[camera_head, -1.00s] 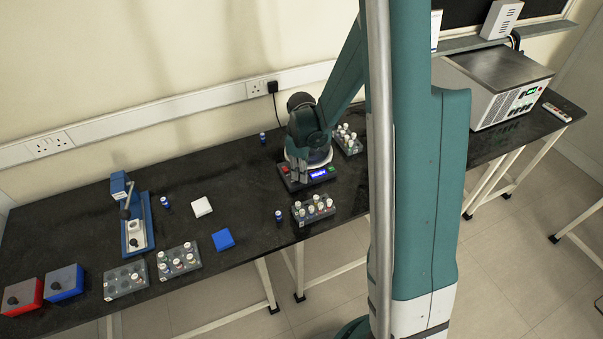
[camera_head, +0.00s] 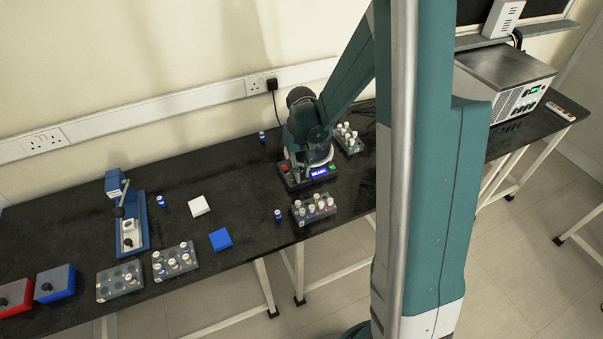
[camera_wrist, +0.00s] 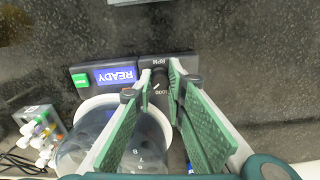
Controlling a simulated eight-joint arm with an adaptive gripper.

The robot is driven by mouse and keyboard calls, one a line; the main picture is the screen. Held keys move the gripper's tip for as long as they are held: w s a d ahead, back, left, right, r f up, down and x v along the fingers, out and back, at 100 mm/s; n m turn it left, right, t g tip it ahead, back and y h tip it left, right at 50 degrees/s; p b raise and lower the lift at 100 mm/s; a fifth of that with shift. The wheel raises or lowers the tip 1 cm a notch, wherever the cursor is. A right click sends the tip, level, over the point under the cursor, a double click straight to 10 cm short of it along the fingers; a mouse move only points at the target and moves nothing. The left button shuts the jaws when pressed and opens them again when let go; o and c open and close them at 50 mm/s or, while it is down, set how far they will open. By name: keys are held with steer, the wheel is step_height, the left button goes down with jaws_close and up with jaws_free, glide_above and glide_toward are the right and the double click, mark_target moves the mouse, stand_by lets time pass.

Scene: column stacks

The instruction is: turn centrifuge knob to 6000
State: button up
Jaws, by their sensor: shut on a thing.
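The centrifuge (camera_head: 306,179) is a dark unit on the black bench, with a lit blue display (camera_head: 318,172). In the wrist view its front panel shows a blue READY display (camera_wrist: 115,76), a green button (camera_wrist: 80,80) and a dark knob (camera_wrist: 159,82) under an RPM label. Only part of the knob's scale can be read, and its pointer setting cannot be told. My gripper (camera_wrist: 161,76) is shut on the knob, one green-padded finger on each side. The clear round lid (camera_wrist: 125,140) lies beside the fingers. In the head view my arm covers the knob.
A vial rack (camera_head: 313,208) stands in front of the centrifuge and another (camera_head: 349,137) behind it to the right. A white block (camera_head: 199,206) and a blue block (camera_head: 221,239) lie left on clear bench.

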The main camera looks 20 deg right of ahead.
steer(key=m+b, duration=0.1)
steer(key=m, duration=0.5)
steer(key=shift+m, duration=0.3)
stand_by(0.4)
steer(key=o, duration=0.9)
steer(key=shift+r, duration=0.2)
steer(key=shift+r, duration=5.85)
steer(key=shift+r, duration=0.1)
